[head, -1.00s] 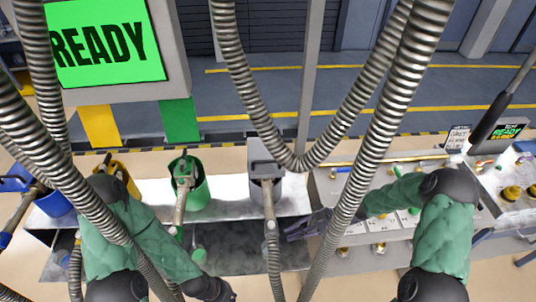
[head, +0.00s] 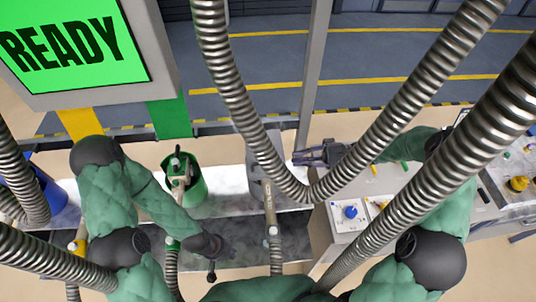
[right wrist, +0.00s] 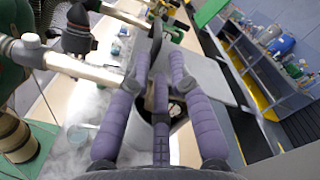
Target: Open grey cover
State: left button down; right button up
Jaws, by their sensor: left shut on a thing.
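The grey bucket (head: 258,192) stands right of the green bucket, mostly behind a metal hose in the head view. Its grey cover is largely hidden there; a flat grey panel (right wrist: 208,78) beyond my fingers in the right wrist view looks like it. A dark gap shows between that panel and the bucket wall (right wrist: 145,132), but how far the cover is raised I cannot tell. My right gripper (head: 305,156) is open, just right of the bucket's top; its purple fingers (right wrist: 160,72) are spread above the bucket. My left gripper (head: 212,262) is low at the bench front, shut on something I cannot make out.
The green bucket (head: 186,190) with a nozzle stands left of the grey one. Thick metal hoses (head: 238,85) hang across the space. A grey post (head: 312,75) rises behind. A READY screen (head: 70,40) is at upper left. A panel with a blue knob (head: 350,212) lies right.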

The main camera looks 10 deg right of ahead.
aim_at(269, 162)
jog(key=a, duration=0.4)
jog(key=a+p, duration=0.1)
jog(key=a, duration=0.4)
jog(key=shift+s+r, duration=0.1)
jog(key=shift+s, duration=0.1)
jog(key=shift+a, duration=0.45)
grip_shut()
